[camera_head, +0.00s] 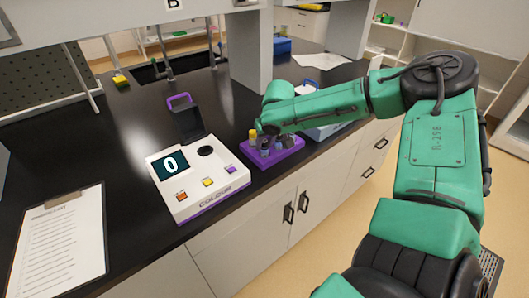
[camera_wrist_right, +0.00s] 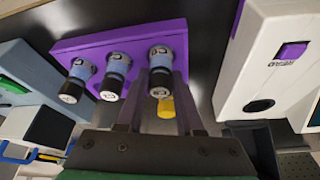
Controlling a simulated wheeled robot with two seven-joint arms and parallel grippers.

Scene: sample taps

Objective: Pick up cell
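A purple rack (camera_head: 283,154) stands near the bench's front edge and holds several small capped cells. In the head view my right gripper (camera_head: 267,131) is over the rack and partly hides the cells. A yellow piece (camera_wrist_right: 166,106) shows between the fingers. My left gripper is out of view.
A white colorimeter (camera_head: 198,178) reading 0, its dark lid (camera_head: 187,122) raised, stands left of the rack. A clipboard (camera_head: 60,243) lies at front left. A blue-grey box (camera_head: 322,131) stands right of the rack. The black bench behind is largely clear.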

